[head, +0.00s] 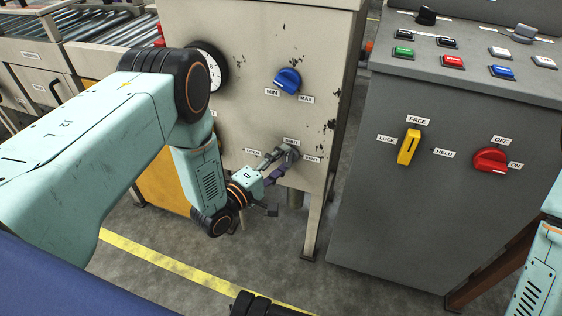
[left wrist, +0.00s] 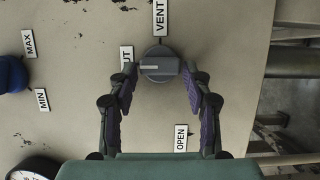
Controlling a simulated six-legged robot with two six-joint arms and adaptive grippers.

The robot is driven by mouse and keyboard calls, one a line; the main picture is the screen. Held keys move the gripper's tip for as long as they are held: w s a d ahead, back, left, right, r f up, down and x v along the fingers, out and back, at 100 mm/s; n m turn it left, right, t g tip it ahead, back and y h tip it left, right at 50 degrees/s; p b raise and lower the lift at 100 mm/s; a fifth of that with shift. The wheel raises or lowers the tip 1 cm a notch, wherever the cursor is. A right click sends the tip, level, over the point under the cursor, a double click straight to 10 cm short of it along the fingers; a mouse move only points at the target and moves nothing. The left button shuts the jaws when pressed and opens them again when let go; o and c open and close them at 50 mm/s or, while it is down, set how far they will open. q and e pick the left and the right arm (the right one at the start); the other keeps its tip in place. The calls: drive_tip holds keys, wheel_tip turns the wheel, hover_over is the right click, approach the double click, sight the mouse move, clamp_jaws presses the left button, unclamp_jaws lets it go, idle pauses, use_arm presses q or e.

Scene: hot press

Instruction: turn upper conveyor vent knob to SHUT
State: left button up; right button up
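The grey vent knob (head: 285,154) is on the front of the beige cabinet, and it also shows in the left wrist view (left wrist: 160,65). Its white line points left in the left wrist view, toward the SHUT label (left wrist: 127,58), which a finger partly covers. The VENT label (left wrist: 160,17) and OPEN label (left wrist: 181,138) lie around the knob. My left gripper (left wrist: 159,73) is open, with one fingertip on each side of the knob and seemingly apart from it. In the head view my left gripper (head: 272,184) partly hides the knob. My right gripper is out of view.
A blue MIN/MAX knob (head: 288,80) and a round gauge (head: 208,67) are on the same cabinet (head: 260,30). A grey console (head: 385,205) with a yellow lever (head: 408,147), red knob (head: 490,160) and buttons stands to the right. A roller conveyor (head: 100,30) is behind.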

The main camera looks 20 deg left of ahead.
use_arm(q)
drive_tip(key=shift+o, duration=0.9)
drive_tip(key=shift+d, duration=0.1)
drive_tip(key=shift+s, duration=0.1)
drive_tip(key=v, duration=1.2)
